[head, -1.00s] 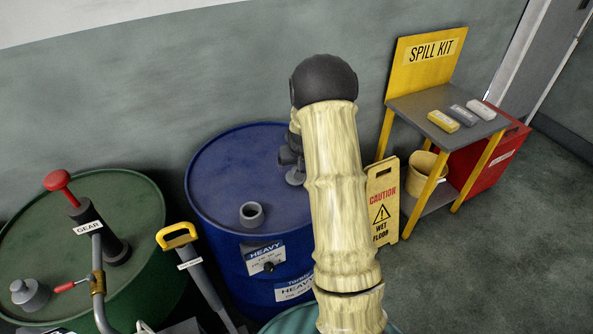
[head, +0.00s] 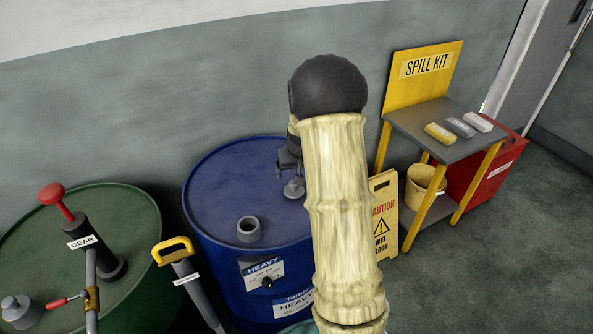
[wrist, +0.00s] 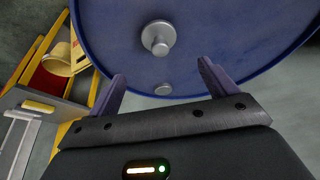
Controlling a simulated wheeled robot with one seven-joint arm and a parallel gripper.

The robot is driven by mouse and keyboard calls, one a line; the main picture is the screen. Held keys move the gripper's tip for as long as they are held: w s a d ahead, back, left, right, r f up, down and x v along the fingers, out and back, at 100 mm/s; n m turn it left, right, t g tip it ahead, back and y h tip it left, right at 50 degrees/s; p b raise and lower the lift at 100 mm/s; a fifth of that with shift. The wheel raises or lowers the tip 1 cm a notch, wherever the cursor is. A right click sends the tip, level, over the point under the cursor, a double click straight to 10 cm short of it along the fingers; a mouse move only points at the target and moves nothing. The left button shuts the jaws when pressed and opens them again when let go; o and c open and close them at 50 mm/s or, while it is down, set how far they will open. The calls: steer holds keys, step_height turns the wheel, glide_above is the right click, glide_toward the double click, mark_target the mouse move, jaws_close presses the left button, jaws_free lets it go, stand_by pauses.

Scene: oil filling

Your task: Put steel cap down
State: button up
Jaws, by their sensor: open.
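The steel cap (head: 294,189), a grey disc with a knob on top, sits on the top of the blue drum (head: 225,185) near its right side. In the wrist view the cap (wrist: 158,38) stands upright on the blue lid, ahead of the fingers. My gripper (head: 289,162) is just above the cap in the head view, partly hidden by my arm. In the wrist view my gripper (wrist: 160,70) has its two purple fingers spread wide, with nothing held between them. The open grey filler neck (head: 249,229) stands on the same drum, left of the cap.
A green drum (head: 110,210) with a gear pump (head: 92,238) and another knobbed cap (head: 20,312) is at left. A yellow-handled tool (head: 175,250) stands between the drums. A caution sign (head: 382,225) and the spill kit table (head: 445,130) are at right.

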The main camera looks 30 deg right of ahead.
steer(key=s+a+r+n, duration=0.1)
steer(key=s+a+r, duration=0.1)
steer(key=s+a, duration=0.7)
steer(key=s+a+r+n+g+y, duration=0.1)
steer(key=s+a+r+n, duration=0.1)
steer(key=s+a, duration=0.6)
steer(key=s+r, duration=0.1)
steer(key=s, duration=0.6)
steer(key=shift+a+r+g, duration=0.25)
steer(key=shift+a+g, duration=0.05)
steer(key=shift+a, duration=0.1)
